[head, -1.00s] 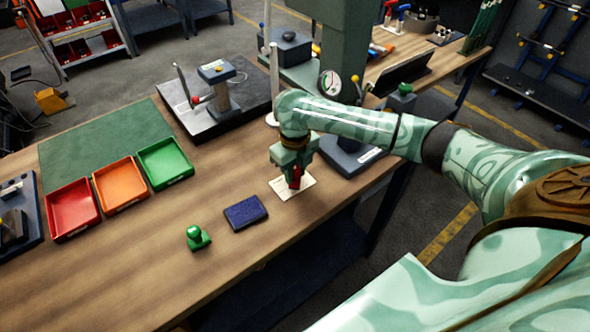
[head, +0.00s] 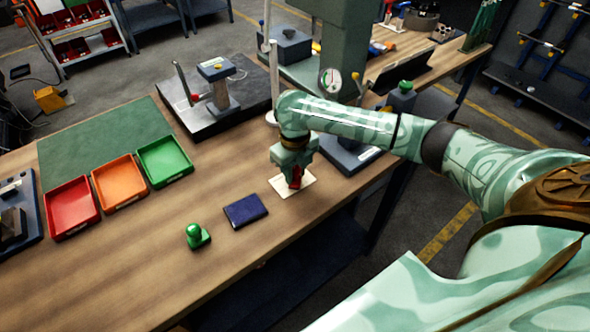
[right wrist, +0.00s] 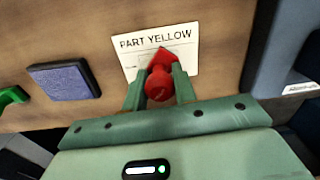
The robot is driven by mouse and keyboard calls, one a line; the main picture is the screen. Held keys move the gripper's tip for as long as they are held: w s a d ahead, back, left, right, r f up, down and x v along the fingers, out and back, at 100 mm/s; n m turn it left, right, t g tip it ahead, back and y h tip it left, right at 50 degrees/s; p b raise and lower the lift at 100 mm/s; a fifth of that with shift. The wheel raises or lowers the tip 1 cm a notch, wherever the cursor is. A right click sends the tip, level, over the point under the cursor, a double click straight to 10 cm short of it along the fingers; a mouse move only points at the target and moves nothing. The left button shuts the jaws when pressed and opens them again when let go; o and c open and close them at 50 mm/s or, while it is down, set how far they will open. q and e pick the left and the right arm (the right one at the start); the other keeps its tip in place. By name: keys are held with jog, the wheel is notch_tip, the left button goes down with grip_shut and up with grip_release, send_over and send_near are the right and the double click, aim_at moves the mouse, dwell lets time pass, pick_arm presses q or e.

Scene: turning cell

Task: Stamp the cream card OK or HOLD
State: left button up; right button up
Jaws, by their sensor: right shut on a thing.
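The cream card (head: 303,186) lies on the bench; in the right wrist view the card (right wrist: 180,38) reads "PART YELLOW". My right gripper (right wrist: 158,82) is shut on a red stamp (right wrist: 160,84). In the head view the red stamp (head: 296,177) is over the card; I cannot tell whether it touches. The green stamp (head: 196,236) stands upright on the bench, left of the dark blue ink pad (head: 246,211). The pad (right wrist: 63,81) also shows left of the card in the right wrist view. My left gripper is not in view.
Red (head: 72,208), orange (head: 119,183) and green (head: 165,162) trays stand at the left beside a green mat (head: 95,135). A dark plate (head: 225,108) with a gauge stand is behind. A grey-blue base (head: 350,158) stands close right of the card. The front of the bench is clear.

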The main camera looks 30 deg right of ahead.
jog(key=shift+s+f+p, duration=0.1)
jog(key=shift+p, duration=0.25)
dwell(1.1)
notch_tip(320, 180, up, 2)
jog(key=shift+r+p, duration=0.1)
jog(key=shift+p, duration=1.1)
notch_tip(320, 180, up, 5)
jog(key=p, duration=0.5)
jog(key=shift+p, duration=0.35)
